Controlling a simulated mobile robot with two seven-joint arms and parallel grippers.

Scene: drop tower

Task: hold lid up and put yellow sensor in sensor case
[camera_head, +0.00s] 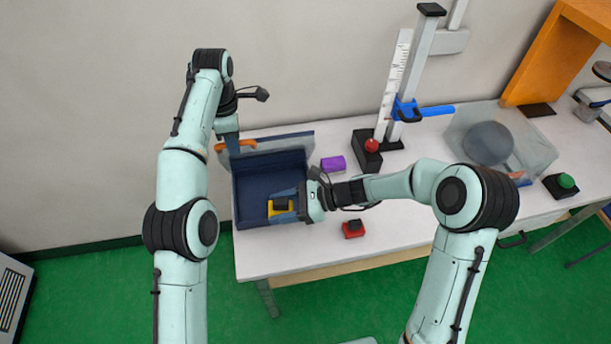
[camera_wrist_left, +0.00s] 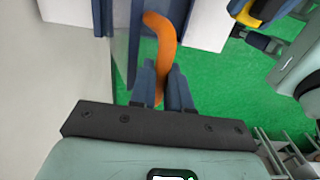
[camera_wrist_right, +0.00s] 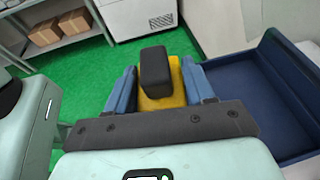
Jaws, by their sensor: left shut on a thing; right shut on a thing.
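The sensor case (camera_head: 243,205) is an open dark blue box at the left end of the table; it also shows at the right of the right wrist view (camera_wrist_right: 275,105). Its lid (camera_head: 290,141) stands up at the back edge, with an orange handle (camera_head: 246,143). My left gripper (camera_head: 232,143) is shut on that handle, seen between its fingers in the left wrist view (camera_wrist_left: 164,50). My right gripper (camera_head: 288,205) is shut on the yellow sensor (camera_head: 271,208), which has a black top. In the head view the sensor overlaps the case's front part; its exact height is unclear.
Behind stands a drop tower with a ruler (camera_head: 394,80) and blue clamp (camera_head: 407,110). A clear bin (camera_head: 535,150) and green button (camera_head: 566,181) are further right.

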